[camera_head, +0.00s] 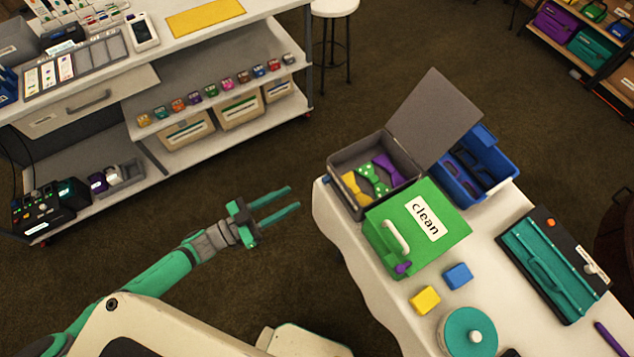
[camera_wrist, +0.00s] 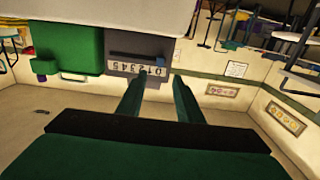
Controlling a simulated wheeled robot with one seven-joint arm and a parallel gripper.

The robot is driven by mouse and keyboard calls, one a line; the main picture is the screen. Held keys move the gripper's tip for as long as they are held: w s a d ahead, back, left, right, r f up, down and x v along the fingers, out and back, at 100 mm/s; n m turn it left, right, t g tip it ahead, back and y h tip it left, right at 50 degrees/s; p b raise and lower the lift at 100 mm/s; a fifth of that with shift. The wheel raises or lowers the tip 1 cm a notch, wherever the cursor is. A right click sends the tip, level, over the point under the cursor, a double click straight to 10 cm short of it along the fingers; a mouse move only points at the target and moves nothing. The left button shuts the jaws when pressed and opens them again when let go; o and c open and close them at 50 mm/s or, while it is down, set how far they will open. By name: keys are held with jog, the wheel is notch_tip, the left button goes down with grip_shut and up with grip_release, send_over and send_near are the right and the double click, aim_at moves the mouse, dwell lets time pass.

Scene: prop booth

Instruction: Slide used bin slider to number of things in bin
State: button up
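The grey open bin (camera_head: 340,166) stands at the table's corner with its lid up. It holds three bow ties: yellow (camera_head: 354,189), green dotted (camera_head: 371,180) and purple (camera_head: 388,168). No "used" label is readable. In the wrist view, the grey bin's side (camera_wrist: 118,50) carries a number strip (camera_wrist: 134,69) reading 0 to 5, upside down. A dark bar runs beside the strip, with a small dark piece at its right end that may be the slider (camera_wrist: 160,60). My gripper (camera_head: 294,197) is open and empty, apart from the bin, its fingers pointing towards it.
A closed green bin (camera_head: 449,233) labelled "clean", with a white handle and purple knob (camera_head: 402,268), sits beside the grey bin. A blue bin (camera_head: 484,180) is behind. Yellow (camera_head: 424,300) and blue blocks (camera_head: 458,276) lie nearby. Open floor surrounds my gripper.

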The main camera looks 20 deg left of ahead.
aim_at(323, 181)
jog(key=x, duration=1)
jog(key=shift+w+d, duration=0.2)
grip_shut()
